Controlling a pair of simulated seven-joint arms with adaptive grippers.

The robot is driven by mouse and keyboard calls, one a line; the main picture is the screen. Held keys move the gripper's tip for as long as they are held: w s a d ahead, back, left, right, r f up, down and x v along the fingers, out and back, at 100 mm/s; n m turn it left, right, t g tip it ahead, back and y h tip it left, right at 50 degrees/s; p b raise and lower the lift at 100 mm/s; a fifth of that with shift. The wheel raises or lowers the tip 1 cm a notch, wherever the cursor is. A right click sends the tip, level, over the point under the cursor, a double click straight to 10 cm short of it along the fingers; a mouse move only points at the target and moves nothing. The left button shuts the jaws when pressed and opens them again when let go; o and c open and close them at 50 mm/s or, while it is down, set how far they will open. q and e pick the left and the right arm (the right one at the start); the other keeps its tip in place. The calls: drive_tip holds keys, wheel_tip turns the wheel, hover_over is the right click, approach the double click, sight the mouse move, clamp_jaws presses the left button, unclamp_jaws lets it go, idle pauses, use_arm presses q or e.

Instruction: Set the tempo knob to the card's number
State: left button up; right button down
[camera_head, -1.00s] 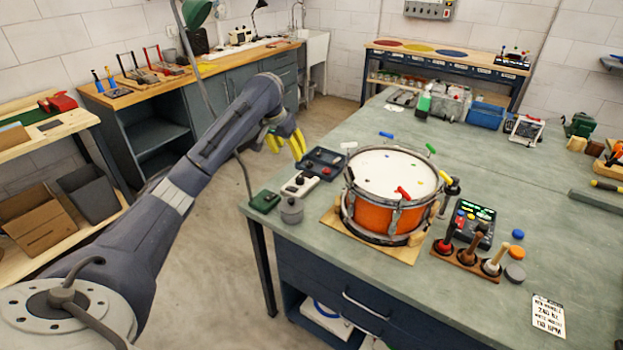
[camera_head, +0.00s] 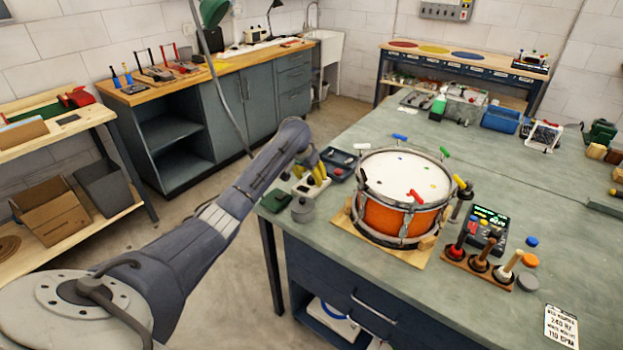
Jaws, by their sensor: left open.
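The white card (camera_head: 561,326) lies at the bench's front right; its small print seems to end in "110 BPM". A dark control box (camera_head: 487,232) with a lit green display and coloured buttons stands right of the drum; its digits are too small to read surely. A pale box with dark knobs (camera_head: 302,188) sits at the bench's left edge, partly hidden by my left gripper. I cannot tell which knob is the tempo knob. My left gripper (camera_head: 321,178), with yellow fingers, is open, over or beside the pale box; contact is unclear. My right gripper is out of view.
The orange drum (camera_head: 381,216) stands on a wooden board mid-bench. A grey lidded pot (camera_head: 303,209) and a dark green box (camera_head: 276,201) are near the left edge.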

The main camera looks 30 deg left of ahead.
use_arm(q)
drive_tip(key=shift+w+f, duration=0.2)
drive_tip(key=shift+f, duration=0.4)
clamp_jaws()
